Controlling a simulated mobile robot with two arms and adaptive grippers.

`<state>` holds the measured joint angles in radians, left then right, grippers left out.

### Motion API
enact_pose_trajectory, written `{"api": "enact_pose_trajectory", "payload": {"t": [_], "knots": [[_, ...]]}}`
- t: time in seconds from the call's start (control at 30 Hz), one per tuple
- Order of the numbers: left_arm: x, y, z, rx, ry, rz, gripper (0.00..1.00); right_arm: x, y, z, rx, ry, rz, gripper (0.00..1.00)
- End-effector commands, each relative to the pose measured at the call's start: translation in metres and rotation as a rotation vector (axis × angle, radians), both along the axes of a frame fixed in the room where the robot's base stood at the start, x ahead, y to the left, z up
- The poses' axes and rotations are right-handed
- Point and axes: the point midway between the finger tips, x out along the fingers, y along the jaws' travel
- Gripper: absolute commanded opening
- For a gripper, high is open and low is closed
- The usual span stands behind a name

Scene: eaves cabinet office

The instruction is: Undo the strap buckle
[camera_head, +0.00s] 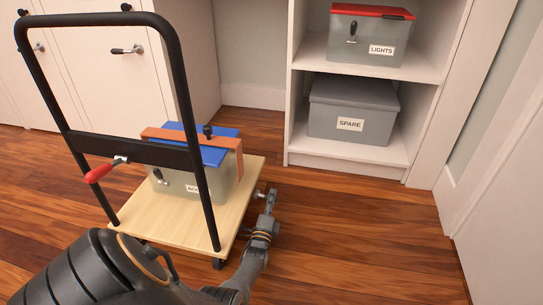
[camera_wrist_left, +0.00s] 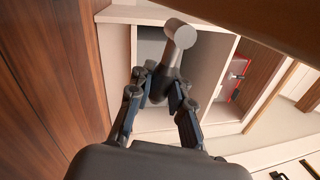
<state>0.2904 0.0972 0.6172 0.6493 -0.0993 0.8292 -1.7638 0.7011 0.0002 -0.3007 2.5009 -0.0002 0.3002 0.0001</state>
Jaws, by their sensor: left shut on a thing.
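An orange strap (camera_head: 175,138) runs over the blue lid (camera_head: 212,155) of a grey box (camera_head: 184,206) and hangs down its right side. A small black knob (camera_head: 207,130) stands at the strap on top. My left gripper (camera_head: 271,196) is low, just right of the cart's edge, near the strap's hanging end. In the left wrist view its fingers (camera_wrist_left: 160,84) are shut on a grey lever-like piece (camera_wrist_left: 180,34) with a cylindrical end. My right gripper is not in view.
The box stands on a wooden cart platform (camera_head: 135,212) with a tall black handle frame (camera_head: 177,60) and a red-gripped lever (camera_head: 98,173). A shelf (camera_head: 360,156) holds a SPARE box (camera_head: 350,103) and a red-lidded LIGHTS box (camera_head: 369,35). Floor right of the cart is clear.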

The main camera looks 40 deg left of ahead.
Motion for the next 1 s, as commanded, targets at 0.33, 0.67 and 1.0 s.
{"api": "enact_pose_trajectory", "payload": {"t": [0.33, 0.67, 1.0], "knots": [[-0.001, -0.001, -0.003, -0.001, 0.006, -0.002, 0.42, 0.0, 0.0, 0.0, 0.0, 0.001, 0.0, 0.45], [0.0, -0.001, 0.009, -0.098, -0.056, 0.0, 0.42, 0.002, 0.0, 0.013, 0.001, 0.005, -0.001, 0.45], [0.001, 0.002, 0.037, -0.501, -0.308, -0.001, 0.42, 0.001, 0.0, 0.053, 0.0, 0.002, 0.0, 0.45]]}}
